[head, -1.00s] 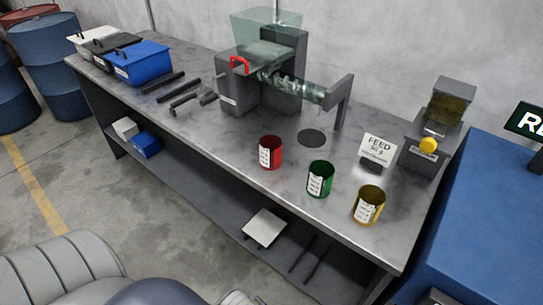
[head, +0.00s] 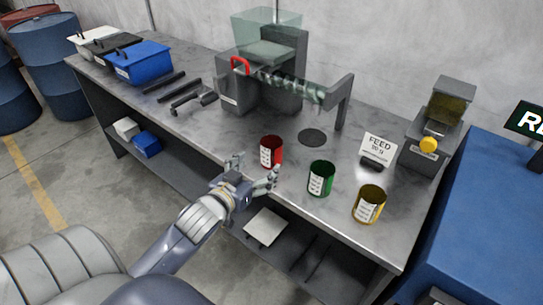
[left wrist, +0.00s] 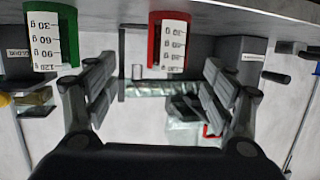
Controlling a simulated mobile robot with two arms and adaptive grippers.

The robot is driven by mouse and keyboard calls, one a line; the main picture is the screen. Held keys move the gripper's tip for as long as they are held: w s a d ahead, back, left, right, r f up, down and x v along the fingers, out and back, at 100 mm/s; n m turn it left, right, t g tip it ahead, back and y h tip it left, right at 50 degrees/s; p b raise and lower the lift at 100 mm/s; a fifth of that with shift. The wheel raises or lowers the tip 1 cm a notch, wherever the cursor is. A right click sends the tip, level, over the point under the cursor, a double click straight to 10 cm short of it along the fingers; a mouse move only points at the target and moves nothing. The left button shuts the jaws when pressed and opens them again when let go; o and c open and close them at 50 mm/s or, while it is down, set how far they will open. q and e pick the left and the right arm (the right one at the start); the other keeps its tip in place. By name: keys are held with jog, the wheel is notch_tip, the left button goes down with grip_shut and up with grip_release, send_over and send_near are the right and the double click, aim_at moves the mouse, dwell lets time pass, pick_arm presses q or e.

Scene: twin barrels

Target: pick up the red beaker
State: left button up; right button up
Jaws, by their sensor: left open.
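The red beaker (head: 271,152) stands upright near the front edge of the grey bench, with a white scale label on its side. My left gripper (head: 254,170) is open in front of it and a little to its left, its fingers pointing at the bench. In the left wrist view the red beaker (left wrist: 168,42) appears ahead, between the lines of the two open fingers (left wrist: 160,88), with a gap still between fingers and beaker. The view there looks upside down. My right gripper does not show.
A green beaker (head: 320,178) stands right of the red one, and a yellow beaker (head: 368,204) beyond it. A feed sign (head: 379,149), a dispenser (head: 432,135) and a machine with a screw auger (head: 290,87) stand behind. Bins (head: 138,63) and tools sit at left.

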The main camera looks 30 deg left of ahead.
aim_at(266, 149)
pick_arm(q)
jog(key=shift+t, duration=0.4)
jog(key=w, duration=0.3)
jog(key=w+a, duration=0.1)
jog(key=w, duration=0.2)
jog(key=shift+a+r, duration=0.15)
jog(key=shift+r, duration=0.05)
jog(key=shift+w+f+p, duration=0.1)
jog(key=shift+w+p, duration=0.2)
jog(key=shift+p, duration=0.05)
jog(key=x, duration=0.4)
jog(key=shift+a+p, duration=0.4)
jog(key=shift+a, duration=0.05)
jog(key=shift+w+f, duration=0.15)
jog(key=shift+w, duration=0.2)
jog(key=c, duration=1.2)
